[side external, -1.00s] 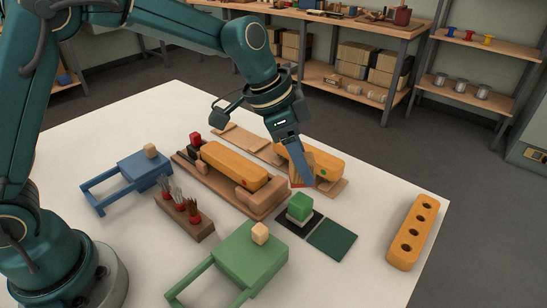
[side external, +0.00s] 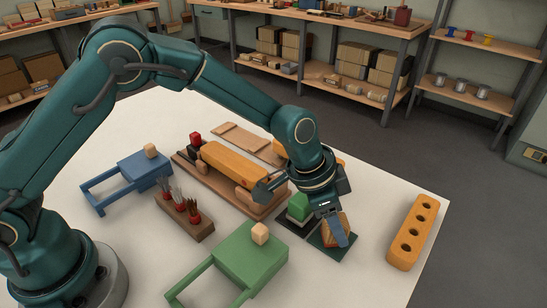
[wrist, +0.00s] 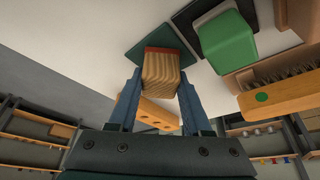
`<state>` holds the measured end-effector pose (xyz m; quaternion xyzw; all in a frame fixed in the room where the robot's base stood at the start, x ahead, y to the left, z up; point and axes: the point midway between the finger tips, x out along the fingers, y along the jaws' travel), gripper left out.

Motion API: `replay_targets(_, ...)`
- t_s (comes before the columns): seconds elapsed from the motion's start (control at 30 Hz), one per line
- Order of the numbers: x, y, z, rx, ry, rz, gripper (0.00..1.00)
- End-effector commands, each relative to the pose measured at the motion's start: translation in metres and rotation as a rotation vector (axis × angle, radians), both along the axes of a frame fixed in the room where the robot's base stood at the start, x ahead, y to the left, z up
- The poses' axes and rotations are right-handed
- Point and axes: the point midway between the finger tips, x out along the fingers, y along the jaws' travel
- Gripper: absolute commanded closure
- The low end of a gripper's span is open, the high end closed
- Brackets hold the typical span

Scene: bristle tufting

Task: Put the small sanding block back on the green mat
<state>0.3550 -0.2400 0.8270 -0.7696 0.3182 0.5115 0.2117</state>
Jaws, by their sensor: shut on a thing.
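The small sanding block, light striped wood with a red face, is between my fingers; it shows in the side view (side external: 330,224) and the wrist view (wrist: 160,70). My gripper (side external: 335,230) is shut on it, a blue finger on each side, as the wrist view (wrist: 160,78) also shows. The dark green mat (side external: 318,241) lies under the block, with its edges showing around it; it also shows in the wrist view (wrist: 140,48). The block is at or just above the mat; I cannot tell whether they touch.
A green block (side external: 299,203) with a white lower part stands on a black mat beside the green mat. An orange brush (wrist: 285,97) with a green dot lies behind. An orange block with holes (side external: 414,232) stands right. The table front right is clear.

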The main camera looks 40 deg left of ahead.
Motion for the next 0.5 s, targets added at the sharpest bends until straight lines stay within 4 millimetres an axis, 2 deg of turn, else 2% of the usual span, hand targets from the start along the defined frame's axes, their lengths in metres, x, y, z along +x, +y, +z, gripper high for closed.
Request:
replay_targets(0.23,0.0001,0.0002,-0.0029,0.0,0.0,0.0,1.0)
replay_targets(0.27,0.0001,0.0002,-0.0032,0.0,0.0,0.0,0.47)
replay_targets(0.3,0.0002,0.0002,-0.0028,-0.001,-0.001,0.0,0.32)
replay_targets(0.33,0.0002,0.0001,-0.0028,-0.001,-0.001,0.0,0.21)
replay_targets(0.5,0.0002,0.0001,-0.0027,0.0,0.0,0.0,0.21)
